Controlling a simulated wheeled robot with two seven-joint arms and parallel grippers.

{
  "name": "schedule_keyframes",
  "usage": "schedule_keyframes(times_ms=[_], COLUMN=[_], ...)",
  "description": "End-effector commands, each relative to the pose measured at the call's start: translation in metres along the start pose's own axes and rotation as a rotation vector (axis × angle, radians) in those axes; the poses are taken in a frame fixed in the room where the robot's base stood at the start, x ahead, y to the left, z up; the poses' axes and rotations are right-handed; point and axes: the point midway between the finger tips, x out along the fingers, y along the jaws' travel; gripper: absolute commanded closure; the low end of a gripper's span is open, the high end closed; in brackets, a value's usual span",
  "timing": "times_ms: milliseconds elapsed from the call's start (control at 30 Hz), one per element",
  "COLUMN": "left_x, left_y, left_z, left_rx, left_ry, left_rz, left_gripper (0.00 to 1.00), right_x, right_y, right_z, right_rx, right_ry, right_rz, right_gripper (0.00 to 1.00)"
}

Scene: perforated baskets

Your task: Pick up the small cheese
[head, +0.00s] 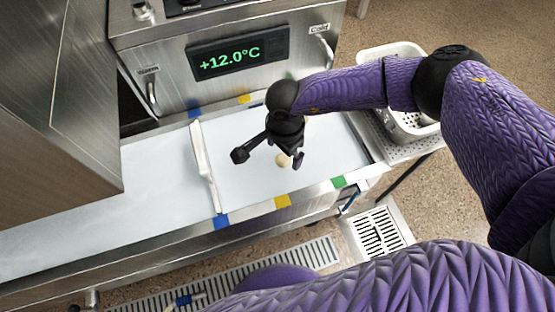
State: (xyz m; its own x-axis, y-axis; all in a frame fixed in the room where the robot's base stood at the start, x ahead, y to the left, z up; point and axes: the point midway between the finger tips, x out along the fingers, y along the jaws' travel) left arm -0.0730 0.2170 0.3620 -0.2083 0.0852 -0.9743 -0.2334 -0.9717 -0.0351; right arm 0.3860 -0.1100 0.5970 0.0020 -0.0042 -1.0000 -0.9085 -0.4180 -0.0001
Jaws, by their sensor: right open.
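A small round pale-yellow cheese (282,160) lies on the white counter surface, in the right section. My right gripper (268,156) is above the counter, pointing down, its two dark fingers spread wide apart. The cheese shows between the fingers, nearer the right one, and is partly covered by the gripper. I cannot tell the exact height of the fingers above the cheese. My left gripper is not in view.
A white divider bar (205,165) crosses the counter left of the gripper. Behind stands a steel cabinet with a lit display (238,54). A white perforated basket (405,125) stands at the right. The counter left of the bar is clear.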

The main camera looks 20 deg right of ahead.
Motion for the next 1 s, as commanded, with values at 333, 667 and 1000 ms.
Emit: schedule_keyframes(times_ms=[333,667,1000], left_x=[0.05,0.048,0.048], left_y=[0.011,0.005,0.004], left_z=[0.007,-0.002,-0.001], left_rx=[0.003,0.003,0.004], left_ry=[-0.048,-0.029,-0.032], left_rz=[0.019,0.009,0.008], left_gripper=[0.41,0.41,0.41], right_x=[0.071,0.068,0.068], right_y=[-0.007,-0.008,-0.008], right_z=[-0.007,-0.007,-0.007], right_rx=[0.004,0.006,0.006], right_ry=[-0.006,-0.004,-0.004], right_rz=[0.005,-0.002,-0.002], right_gripper=[0.0,0.23,0.95])
